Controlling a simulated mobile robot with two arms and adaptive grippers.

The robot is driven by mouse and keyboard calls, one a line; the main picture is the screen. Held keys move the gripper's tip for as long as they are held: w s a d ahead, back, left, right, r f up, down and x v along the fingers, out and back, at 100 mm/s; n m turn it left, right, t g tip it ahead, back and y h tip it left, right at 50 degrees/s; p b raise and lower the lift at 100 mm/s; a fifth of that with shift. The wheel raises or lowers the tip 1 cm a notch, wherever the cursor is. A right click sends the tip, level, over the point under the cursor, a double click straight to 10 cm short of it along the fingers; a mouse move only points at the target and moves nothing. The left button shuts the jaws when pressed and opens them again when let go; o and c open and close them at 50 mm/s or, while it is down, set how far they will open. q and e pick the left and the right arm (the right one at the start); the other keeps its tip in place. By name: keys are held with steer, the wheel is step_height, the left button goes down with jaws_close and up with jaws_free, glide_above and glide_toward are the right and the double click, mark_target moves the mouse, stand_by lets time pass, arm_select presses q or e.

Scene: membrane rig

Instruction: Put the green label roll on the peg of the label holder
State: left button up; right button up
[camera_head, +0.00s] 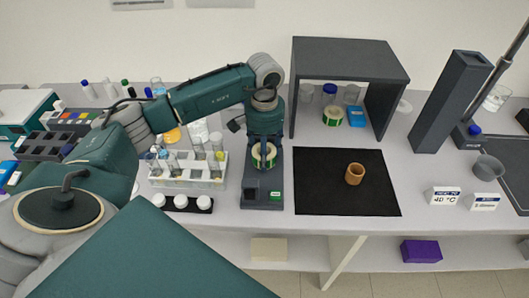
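The label holder (262,199) is a dark stand with a small green mark on its front, on the bench left of the black mat. A cream-faced label roll with a greenish rim (264,156) is upright at the holder's upper part, directly below my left wrist. My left gripper (265,145) points down there, at the roll. Its fingers are small and dark against the holder, so their grip is unclear. The peg is hidden. Another roll with a green band (333,117) lies under the grey shelf. My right gripper is out of view.
A grey open shelf (350,47) stands behind the black mat (345,198), which bears a brown cup (354,174). A test-tube rack (188,180) and white-capped vials (181,202) are close left of the holder. A dark slanted column (450,100) stands right.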

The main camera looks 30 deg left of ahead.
arm_select(q)
steer(key=shift+f, duration=0.2)
steer(key=o, duration=1)
steer(key=shift+r, duration=0.1)
step_height(320, 180, up, 12)
